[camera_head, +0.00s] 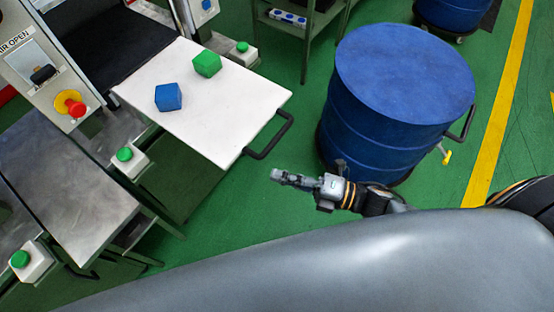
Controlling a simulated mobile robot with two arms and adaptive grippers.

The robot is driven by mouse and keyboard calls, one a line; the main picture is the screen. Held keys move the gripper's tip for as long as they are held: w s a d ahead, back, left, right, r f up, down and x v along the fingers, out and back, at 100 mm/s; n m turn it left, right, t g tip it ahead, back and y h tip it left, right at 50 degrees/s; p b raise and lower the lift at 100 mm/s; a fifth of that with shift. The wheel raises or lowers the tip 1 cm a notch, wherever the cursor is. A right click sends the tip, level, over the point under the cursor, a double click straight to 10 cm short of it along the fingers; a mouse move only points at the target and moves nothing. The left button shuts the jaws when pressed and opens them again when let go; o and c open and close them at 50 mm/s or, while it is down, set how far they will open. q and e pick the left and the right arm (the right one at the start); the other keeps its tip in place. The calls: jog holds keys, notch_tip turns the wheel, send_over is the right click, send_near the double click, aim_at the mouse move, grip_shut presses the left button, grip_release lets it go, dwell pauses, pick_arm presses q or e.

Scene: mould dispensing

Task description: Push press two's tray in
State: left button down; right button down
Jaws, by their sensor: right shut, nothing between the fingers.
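A white tray (216,112) sticks out of a press at the upper left. A blue cube (168,97) and a green cube (207,63) sit on it. A black handle (272,139) is fixed to its near right edge. My right gripper (277,175) is shut and empty, a little below the handle in the picture and apart from it. My left gripper is not in view. I cannot read a number on this press.
A blue drum (395,95) stands right of the tray, close to my right arm. A red emergency button (70,104) and green buttons (124,154) are on the press frame. A metal table (75,190) is at the left. Green floor is free below the tray.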

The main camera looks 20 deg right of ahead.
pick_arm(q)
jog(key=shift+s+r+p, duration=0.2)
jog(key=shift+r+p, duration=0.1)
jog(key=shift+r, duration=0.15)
pick_arm(e)
jog(key=w, duration=0.3)
jog(key=shift+w+a, duration=0.15)
jog(key=shift+a, duration=0.05)
jog(key=shift+w+a, duration=0.1)
